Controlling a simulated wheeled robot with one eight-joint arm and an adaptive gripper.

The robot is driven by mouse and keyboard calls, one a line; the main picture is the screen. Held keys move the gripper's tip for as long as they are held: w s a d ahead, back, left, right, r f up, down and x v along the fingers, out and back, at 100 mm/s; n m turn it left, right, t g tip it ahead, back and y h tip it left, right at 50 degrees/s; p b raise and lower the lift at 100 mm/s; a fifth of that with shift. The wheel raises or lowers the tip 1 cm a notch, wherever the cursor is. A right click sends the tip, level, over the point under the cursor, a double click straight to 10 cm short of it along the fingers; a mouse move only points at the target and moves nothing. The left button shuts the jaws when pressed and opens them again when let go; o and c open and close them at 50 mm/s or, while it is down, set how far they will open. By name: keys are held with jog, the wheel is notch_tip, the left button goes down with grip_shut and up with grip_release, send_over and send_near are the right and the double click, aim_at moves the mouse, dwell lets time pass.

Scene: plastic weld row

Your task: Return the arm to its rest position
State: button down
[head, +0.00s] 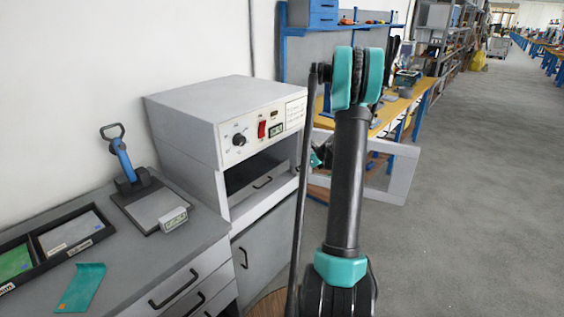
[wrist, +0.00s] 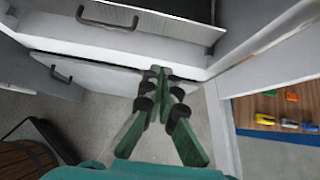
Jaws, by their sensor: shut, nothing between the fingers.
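My arm (head: 347,180) rises upright in the middle of the head view, a dark link with teal joints, in front of the grey machine's right side. My gripper (wrist: 159,74) shows in the wrist view, with its green and dark fingers together at the tips and nothing between them. It is above the floor in front of a light grey cabinet front. I cannot tell whether the fingertips touch the cabinet. The gripper itself is not clearly seen in the head view, where the arm hides what lies behind it.
A grey machine (head: 215,122) with a red switch has an open front. A grey framed panel (head: 402,176) stands out at its right. The counter (head: 115,237) at left holds a blue-handled press (head: 122,160), a black tray (head: 22,277) and a teal piece (head: 80,287). Floor (head: 470,180) at right is clear.

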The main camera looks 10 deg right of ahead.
jog(key=s+a+r+n+g+h, duration=0.1)
jog(key=s+a+r+n, duration=0.2)
jog(key=s+a+n, duration=0.5)
jog(key=s+a+r+n+g+h, duration=0.15)
jog(key=s+a+n, duration=0.35)
jog(key=s, duration=0.5)
jog(key=s+a+f+n+h, duration=0.1)
jog(key=s+f+n+h, duration=0.1)
jog(key=s+n, duration=1.3)
jog(key=s, duration=0.5)
jog(key=shift+s+a+f+n+h, duration=0.15)
jog(key=shift+s+f+n+h, duration=0.05)
jog(key=shift+s+n+h, duration=0.2)
jog(key=shift+g, duration=0.25)
